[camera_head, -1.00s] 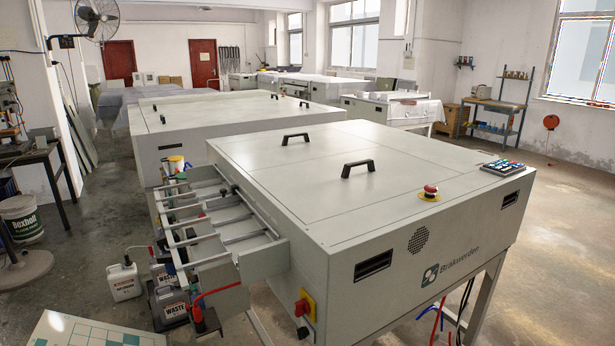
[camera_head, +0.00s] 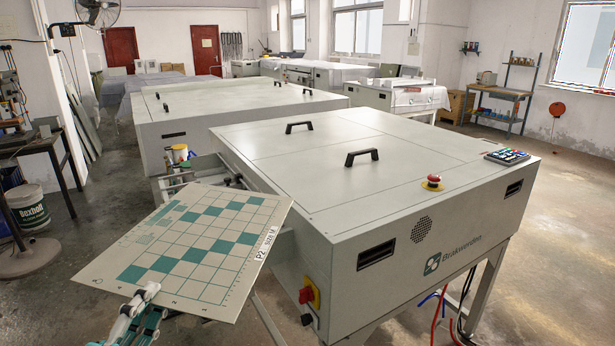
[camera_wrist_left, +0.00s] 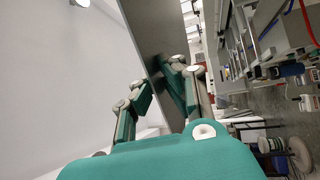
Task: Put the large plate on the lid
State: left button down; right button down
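The large plate (camera_head: 185,262) is a thin beige sheet with a teal checker pattern and a "P2" label, in the lower left of the head view. It is in the air, slightly tilted, in front of the machine's left side. My left gripper (camera_head: 148,292) is shut on the plate's near edge. In the left wrist view the plate (camera_wrist_left: 150,30) passes edge-on between the fingers (camera_wrist_left: 158,88). The lid (camera_head: 335,142) is the flat pale top of the Brakwerden machine, with two black handles, closed and bare of any plate. My right gripper is not in view.
A red emergency button (camera_head: 433,181) and a keypad (camera_head: 507,157) stand on the machine's top at the right. An open side tray (camera_head: 207,165) is partly hidden behind the plate. A second machine (camera_head: 240,107) stands behind. A bucket (camera_head: 27,208) is at left.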

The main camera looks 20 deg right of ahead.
aim_at(287, 175)
jog(key=i+l, duration=1.2)
jog(key=i, duration=0.05)
